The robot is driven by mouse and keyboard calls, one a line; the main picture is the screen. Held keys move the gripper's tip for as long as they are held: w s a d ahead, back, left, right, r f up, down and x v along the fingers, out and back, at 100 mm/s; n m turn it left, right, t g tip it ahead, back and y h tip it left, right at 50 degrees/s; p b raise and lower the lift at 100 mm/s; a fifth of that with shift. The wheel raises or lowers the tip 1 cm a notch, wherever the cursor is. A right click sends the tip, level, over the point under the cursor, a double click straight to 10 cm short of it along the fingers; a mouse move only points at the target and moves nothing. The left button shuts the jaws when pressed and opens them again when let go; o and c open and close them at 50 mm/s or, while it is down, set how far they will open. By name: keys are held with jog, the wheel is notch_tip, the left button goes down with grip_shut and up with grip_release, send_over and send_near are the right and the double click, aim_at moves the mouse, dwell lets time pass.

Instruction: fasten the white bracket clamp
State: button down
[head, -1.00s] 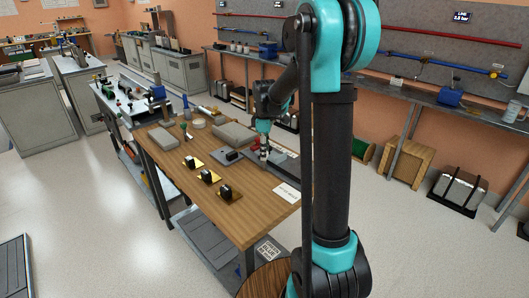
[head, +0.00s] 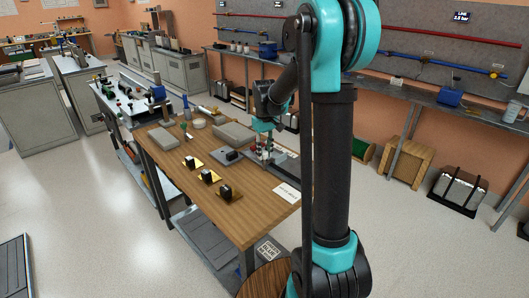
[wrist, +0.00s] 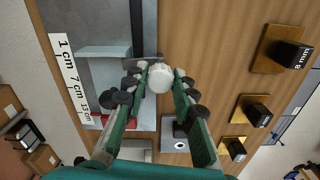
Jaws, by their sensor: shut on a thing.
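My gripper (wrist: 161,95) has its green fingers either side of a white round-ended part (wrist: 160,78), and is shut on it. This looks like the handle or end of the white bracket clamp; its lower portion is hidden by the fingers. Just beyond lies a light grey fixture (wrist: 106,52) with a step and a dark strip. In the head view my gripper (head: 264,150) is low over the right part of the wooden bench, beside the grey fixture (head: 287,163). The clamp's seating is too small to tell there.
Black blocks on yellow plates (head: 208,177) line the near bench edge, one marked 8 mm (wrist: 285,52). A grey plate with a dark block (head: 232,155) and a grey box (head: 233,135) stand left of my gripper. A white label strip (wrist: 70,85) edges the fixture.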

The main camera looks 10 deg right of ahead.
aim_at(265, 152)
jog(key=shift+m, duration=0.5)
jog(key=c, duration=1.2)
grip_release()
notch_tip(265, 152, up, 12)
